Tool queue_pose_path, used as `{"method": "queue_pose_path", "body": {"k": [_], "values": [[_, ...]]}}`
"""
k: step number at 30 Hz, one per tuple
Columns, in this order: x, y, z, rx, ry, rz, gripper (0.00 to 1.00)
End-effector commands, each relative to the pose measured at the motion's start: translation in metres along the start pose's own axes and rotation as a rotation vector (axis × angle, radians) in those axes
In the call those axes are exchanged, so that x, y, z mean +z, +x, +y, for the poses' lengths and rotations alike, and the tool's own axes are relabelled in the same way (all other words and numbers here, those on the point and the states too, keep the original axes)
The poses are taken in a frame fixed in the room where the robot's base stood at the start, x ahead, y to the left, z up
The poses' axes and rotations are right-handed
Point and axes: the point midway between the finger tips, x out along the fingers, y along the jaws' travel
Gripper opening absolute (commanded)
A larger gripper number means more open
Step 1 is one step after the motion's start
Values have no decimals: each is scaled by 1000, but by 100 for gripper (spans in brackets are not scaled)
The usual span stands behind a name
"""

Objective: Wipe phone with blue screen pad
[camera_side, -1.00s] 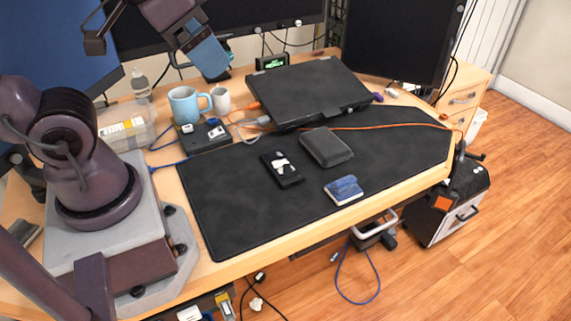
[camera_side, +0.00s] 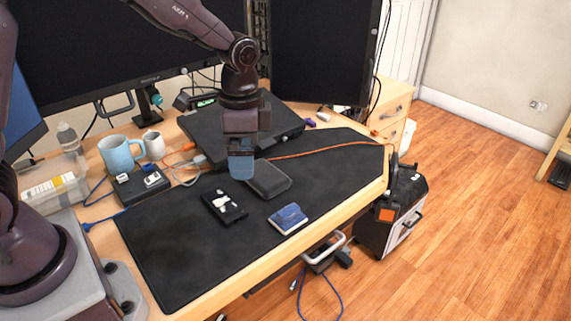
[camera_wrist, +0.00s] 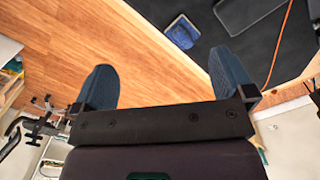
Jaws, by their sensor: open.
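The blue pad (camera_side: 288,218) lies on the dark desk mat near its front edge, and it also shows in the wrist view (camera_wrist: 182,32). The phone (camera_side: 223,207) is a flat black slab with white smudges on its top, lying on the mat left of the pad. My gripper (camera_side: 241,176) hangs above the mat in the side view, behind the phone and pad, with blue fingers pointing down. The wrist view shows the fingers (camera_wrist: 165,80) spread wide with nothing between them. The phone is not visible in the wrist view.
A dark flat case (camera_side: 270,179) lies on the mat (camera_side: 180,255) behind the pad. A closed black laptop (camera_side: 285,118), a light-blue mug (camera_side: 120,155) and a small box (camera_side: 142,187) stand behind. An orange cable (camera_side: 330,148) crosses the mat. The mat's front left is clear.

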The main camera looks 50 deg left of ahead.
Motion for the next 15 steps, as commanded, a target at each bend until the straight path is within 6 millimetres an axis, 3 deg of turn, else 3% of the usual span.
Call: {"method": "queue_pose_path", "body": {"k": [3,7,9,12,15], "values": [[-26,40,-13,29,211,-32,100],[-51,72,-26,38,472,-31,100],[-63,77,-33,25,597,-16,100],[-76,70,-41,-10,743,12,100],[-79,67,-44,-25,850,20,100]]}}
